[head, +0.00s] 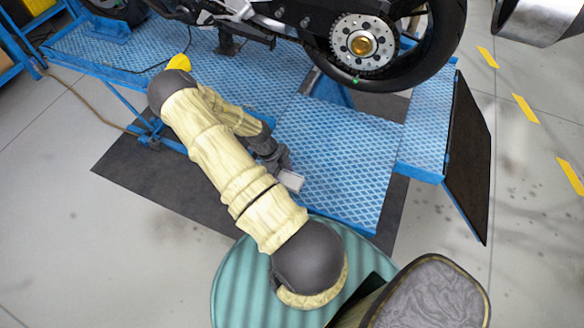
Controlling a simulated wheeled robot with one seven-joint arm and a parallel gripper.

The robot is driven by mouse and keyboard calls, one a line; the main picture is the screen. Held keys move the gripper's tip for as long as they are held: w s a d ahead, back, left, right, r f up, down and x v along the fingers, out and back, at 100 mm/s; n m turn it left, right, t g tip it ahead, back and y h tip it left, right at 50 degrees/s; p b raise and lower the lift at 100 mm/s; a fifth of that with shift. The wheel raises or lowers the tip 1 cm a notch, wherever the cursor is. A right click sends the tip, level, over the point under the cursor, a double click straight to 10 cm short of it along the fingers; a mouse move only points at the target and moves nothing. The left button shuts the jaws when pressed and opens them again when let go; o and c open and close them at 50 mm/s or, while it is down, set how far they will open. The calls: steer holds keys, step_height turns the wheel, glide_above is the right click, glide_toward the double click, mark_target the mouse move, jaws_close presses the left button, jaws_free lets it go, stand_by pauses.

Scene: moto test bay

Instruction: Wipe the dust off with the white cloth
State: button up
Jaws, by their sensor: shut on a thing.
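My gripper (284,171) is low over the blue patterned lift platform (340,160), near its front left edge. It is shut on a small whitish piece, the white cloth (292,181), which shows just below the jaws. My arm hides part of the platform and some of the gripper. I cannot tell whether the cloth touches the platform. No dust can be made out clearly on the blue surface at this size.
A dark ramp flap (470,155) hangs at the right. The platform right of the gripper is bare.

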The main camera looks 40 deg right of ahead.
steer(key=shift+w+a+r+p, duration=0.1)
steer(key=shift+r+p, duration=0.8)
steer(key=shift+r, duration=0.45)
steer(key=shift+w+r+p, duration=0.1)
steer(key=shift+r+p, duration=0.75)
steer(key=shift+r, duration=0.45)
steer(key=shift+s+r, duration=0.2)
steer(key=shift+r, duration=0.05)
steer(key=shift+s, duration=0.1)
